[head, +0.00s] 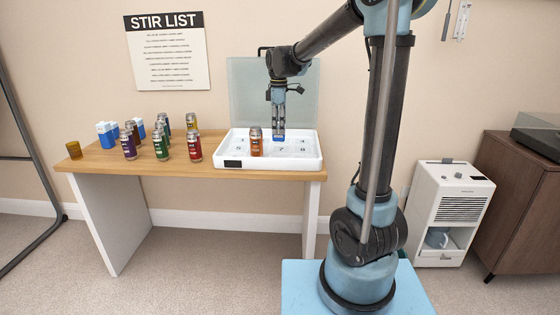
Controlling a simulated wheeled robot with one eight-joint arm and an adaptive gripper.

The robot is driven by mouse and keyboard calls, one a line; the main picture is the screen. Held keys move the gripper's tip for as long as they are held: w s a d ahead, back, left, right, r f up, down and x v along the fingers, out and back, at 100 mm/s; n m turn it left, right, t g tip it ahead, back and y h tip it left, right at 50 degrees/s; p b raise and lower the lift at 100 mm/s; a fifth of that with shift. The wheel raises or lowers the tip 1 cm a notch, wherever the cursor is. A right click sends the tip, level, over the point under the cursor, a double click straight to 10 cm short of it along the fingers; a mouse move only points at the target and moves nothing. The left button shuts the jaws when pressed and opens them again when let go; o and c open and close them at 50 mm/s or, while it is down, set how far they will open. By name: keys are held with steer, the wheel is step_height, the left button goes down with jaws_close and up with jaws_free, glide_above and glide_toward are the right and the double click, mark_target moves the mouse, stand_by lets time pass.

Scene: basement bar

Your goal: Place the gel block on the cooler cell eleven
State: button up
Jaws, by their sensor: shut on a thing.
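My gripper (278,100) points down over the white cooler (230,162) on the table. From this view I cannot tell whether the block's lower end touches the cooler floor. The cooler is a shallow open box with small numbered cells and a raised lid (245,90) behind it. An orange can (256,142) stands in the cooler just left of the block.
Several coloured cans stand left of the cooler, among them a red one (194,148) and a purple one (128,146). Blue-and-white blocks (105,136) and an amber cup (74,150) are at the left of the wooden table (180,165). The table front is bare.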

steer(key=shift+d+r, duration=0.2)
steer(key=shift+r, duration=0.6)
steer(key=shift+f, duration=4.95)
steer(key=o, duration=1.1)
